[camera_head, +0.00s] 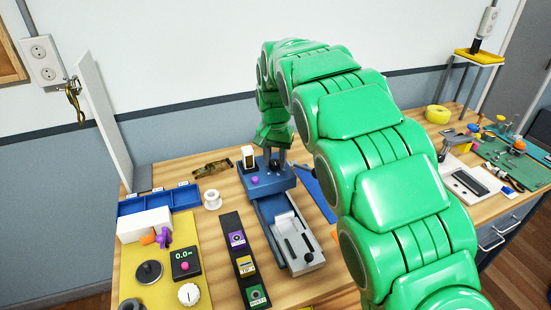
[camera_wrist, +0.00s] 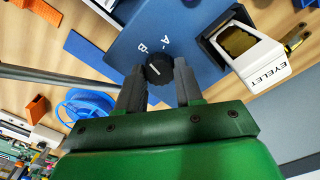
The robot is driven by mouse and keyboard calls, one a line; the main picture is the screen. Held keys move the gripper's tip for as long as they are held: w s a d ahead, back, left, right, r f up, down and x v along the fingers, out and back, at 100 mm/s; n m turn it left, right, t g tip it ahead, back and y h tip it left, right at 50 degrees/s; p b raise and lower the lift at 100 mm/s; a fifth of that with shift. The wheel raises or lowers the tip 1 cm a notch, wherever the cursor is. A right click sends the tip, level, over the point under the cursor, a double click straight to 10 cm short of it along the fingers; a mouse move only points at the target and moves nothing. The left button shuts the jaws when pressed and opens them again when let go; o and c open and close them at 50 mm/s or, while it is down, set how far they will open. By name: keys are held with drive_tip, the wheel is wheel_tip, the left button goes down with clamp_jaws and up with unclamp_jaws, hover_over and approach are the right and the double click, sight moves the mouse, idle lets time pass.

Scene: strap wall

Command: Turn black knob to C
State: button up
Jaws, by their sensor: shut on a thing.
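The black knob (camera_wrist: 157,66) is on a blue panel (camera_wrist: 115,52) in the wrist view and has a white pointer line. The letters A and B are printed beside the knob's upper side. No letter C is visible. The pointer's line faces roughly left, below the B; I cannot tell which letter it marks. My gripper (camera_wrist: 160,76) is shut on the knob, with one dark finger on each side. In the head view my gripper (camera_head: 271,152) reaches down to the blue device (camera_head: 268,184) on the workbench.
A white box marked EYELET (camera_wrist: 252,52) stands beside the panel, close to my right finger in the wrist view.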

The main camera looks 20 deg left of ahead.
sight(275, 162)
drive_tip(key=n, duration=0.6)
drive_tip(key=shift+s, duration=0.1)
drive_tip(key=n, duration=0.6)
drive_tip(key=shift+n, duration=0.3)
idle(0.3)
drive_tip(key=o, duration=1)
drive_tip(key=shift+a, duration=0.1)
drive_tip(key=shift+o, duration=0.2)
drive_tip(key=shift+r, duration=0.1)
wheel_tip(275, 162, up, 7)
drive_tip(key=shift+r, duration=0.3)
